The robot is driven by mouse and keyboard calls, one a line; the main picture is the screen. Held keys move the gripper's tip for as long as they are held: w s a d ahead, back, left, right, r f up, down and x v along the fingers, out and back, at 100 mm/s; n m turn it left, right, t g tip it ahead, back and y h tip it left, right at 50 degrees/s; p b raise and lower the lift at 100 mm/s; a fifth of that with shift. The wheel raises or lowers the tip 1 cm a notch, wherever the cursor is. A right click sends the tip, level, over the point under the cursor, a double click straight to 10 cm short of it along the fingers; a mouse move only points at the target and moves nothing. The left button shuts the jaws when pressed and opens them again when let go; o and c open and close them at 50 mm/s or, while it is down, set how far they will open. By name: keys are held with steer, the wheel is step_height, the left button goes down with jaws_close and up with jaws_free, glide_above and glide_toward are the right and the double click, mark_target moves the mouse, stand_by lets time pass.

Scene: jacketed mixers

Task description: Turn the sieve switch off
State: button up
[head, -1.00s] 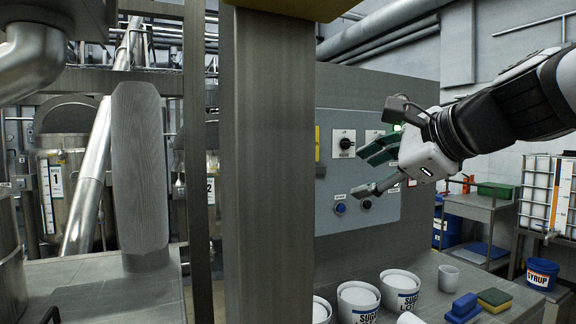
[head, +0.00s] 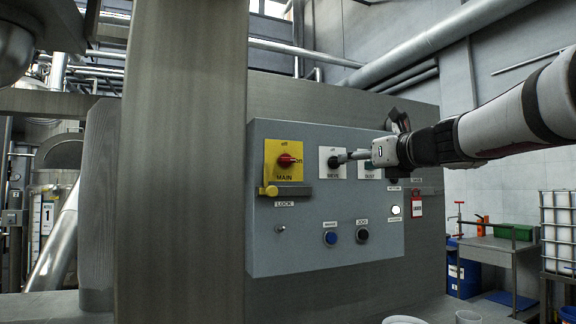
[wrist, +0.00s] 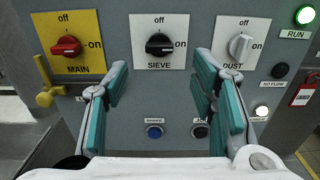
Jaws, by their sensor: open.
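The sieve switch is a black rotary knob (wrist: 160,44) on a white plate marked "off" at the top and "on" at the right. Its handle lies about level, towards "on". In the head view the sieve knob (head: 334,161) is on the grey control panel (head: 300,262). My gripper (wrist: 162,82) is open and empty, its teal-padded fingers below and to either side of the knob in the wrist view. In the head view my gripper (head: 358,156) reaches in from the right, close to the knob; contact cannot be told.
The red MAIN knob (wrist: 66,46) is left of the sieve knob, the pale DUST knob (wrist: 240,45) right. A blue button (wrist: 154,131) and a black button (wrist: 200,130) sit below. The RUN lamp (wrist: 304,15) glows green. A metal post (head: 180,170) stands left of the panel.

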mark_target(336, 162)
steer(key=x, duration=0.8)
steer(key=c, duration=1.1)
